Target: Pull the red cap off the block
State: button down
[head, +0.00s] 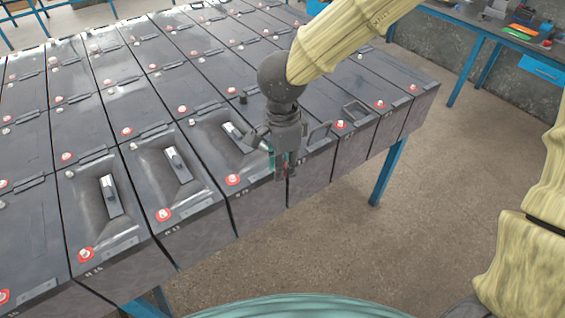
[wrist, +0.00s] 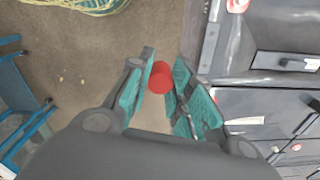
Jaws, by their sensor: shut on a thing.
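The cap shows against the brown floor there, apart from the blocks at the right. In the head view the cap is mostly hidden by the fingers. A dark grey block (head: 318,172) lies beside and behind the gripper. I cannot tell which block the cap belongs to.
Open floor (head: 420,220) lies to the right. A blue workbench (head: 470,22) stands at the back right.

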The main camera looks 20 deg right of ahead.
jog(key=shift+r+p, duration=1.5)
jog(key=shift+p, duration=0.3)
